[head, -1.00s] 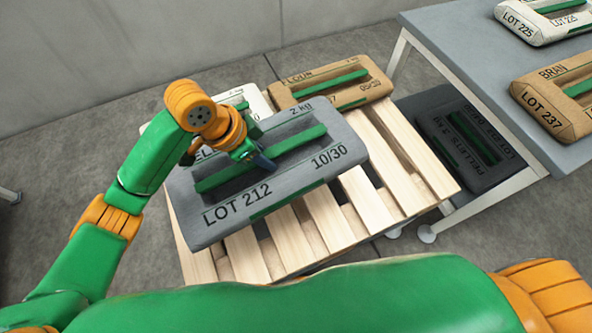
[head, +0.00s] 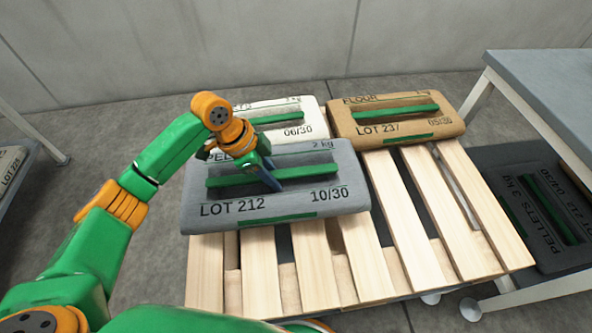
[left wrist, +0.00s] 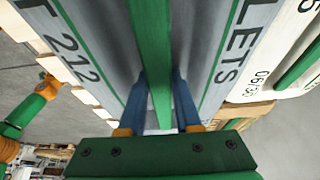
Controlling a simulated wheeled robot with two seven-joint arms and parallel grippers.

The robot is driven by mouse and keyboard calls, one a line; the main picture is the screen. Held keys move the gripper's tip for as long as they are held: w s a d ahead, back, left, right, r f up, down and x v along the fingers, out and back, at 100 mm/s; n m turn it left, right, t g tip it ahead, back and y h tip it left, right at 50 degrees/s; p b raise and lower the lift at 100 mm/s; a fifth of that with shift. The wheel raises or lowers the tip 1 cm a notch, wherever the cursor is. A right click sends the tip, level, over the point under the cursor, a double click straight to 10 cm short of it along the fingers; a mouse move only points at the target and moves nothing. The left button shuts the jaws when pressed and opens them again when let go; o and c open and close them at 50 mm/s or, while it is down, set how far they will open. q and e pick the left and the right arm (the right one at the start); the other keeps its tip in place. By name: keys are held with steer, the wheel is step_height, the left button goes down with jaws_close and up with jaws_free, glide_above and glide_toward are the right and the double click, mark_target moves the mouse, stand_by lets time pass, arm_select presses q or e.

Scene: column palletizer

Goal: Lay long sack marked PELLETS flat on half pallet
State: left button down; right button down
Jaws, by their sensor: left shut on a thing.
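The long grey sack marked PELLETS (head: 330,170), LOT 212, is level over the left part of the wooden half pallet (head: 315,265). It lies in front of a white sack (head: 315,115). My left gripper (head: 268,178) is shut on the sack's green handle bar. In the left wrist view, the blue fingers (left wrist: 162,95) sit on both sides of the bar, and the grey sack (left wrist: 205,30) fills the middle. I cannot tell whether its underside touches the slats. My right gripper is out of view.
A brown FLOUR sack (head: 395,110) lies at the pallet's back right. The front and right slats are bare. A grey table (head: 545,85) stands at the right, with another dark PELLETS sack (head: 545,190) low beneath it. Another sack (head: 10,165) shows at the left edge.

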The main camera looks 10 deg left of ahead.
mark_target(265, 187)
arm_select(q)
steer(key=shift+w+a+f, duration=0.15)
steer(key=shift+a+f, duration=0.55)
steer(key=shift+f, duration=0.15)
steer(key=f, duration=0.1)
steer(key=f+b, duration=0.1)
steer(key=f, duration=0.1)
steer(key=shift+a+f+b, duration=0.25)
steer(key=shift+b, duration=0.1)
steer(key=shift+r, duration=0.1)
steer(key=c, duration=0.6)
jaws_free()
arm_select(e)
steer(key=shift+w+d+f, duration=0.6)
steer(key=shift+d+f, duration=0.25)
arm_select(q)
steer(key=p+v, duration=0.3)
steer(key=v, duration=0.8)
steer(key=shift+r, duration=0.2)
steer(key=shift+a+r, duration=0.15)
steer(key=shift+r, duration=0.1)
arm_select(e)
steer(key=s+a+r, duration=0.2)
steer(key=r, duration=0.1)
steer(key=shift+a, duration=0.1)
